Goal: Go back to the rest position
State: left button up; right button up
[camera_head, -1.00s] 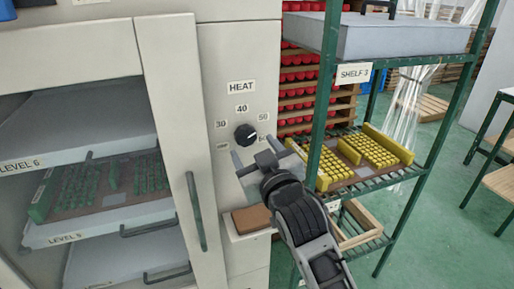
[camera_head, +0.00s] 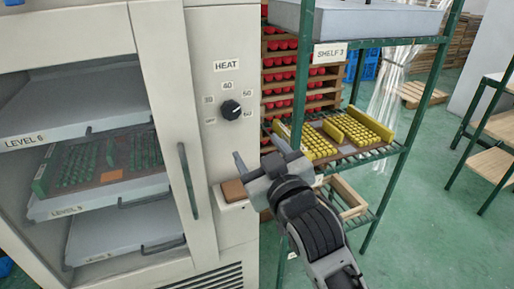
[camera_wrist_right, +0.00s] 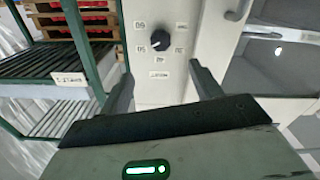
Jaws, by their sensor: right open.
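My right gripper (camera_head: 258,146) is open and empty in the head view, in front of the oven cabinet's control panel and below the heat knob (camera_head: 231,110). In the right wrist view its two fingers (camera_wrist_right: 160,85) stand apart, with the heat knob (camera_wrist_right: 160,41) seen beyond and between them, not touched. The knob is black with a light mark, set among number labels. My left gripper is not in view.
The oven cabinet (camera_head: 215,165) stands at left, with a long door handle (camera_head: 188,181) and trays on levels inside. A green shelf rack (camera_head: 300,75) with a yellow-piece tray (camera_head: 345,137) stands close right of my gripper. Open green floor (camera_head: 430,220) lies further right.

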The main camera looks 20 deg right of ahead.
jog(key=s+d+f+g, duration=0.1)
jog(key=s+f+g, duration=0.1)
jog(key=s+f, duration=0.4)
jog(key=s+f+m+g, duration=0.1)
jog(key=s+f+g, duration=0.2)
jog(key=s+f, duration=0.4)
jog(key=s+d+f+g, duration=0.1)
jog(key=s+f+g, duration=0.2)
jog(key=f, duration=1.6)
jog(key=s, duration=0.3)
jog(key=shift+s+d+m+y, duration=0.3)
jog(key=shift+s+m+y, duration=0.1)
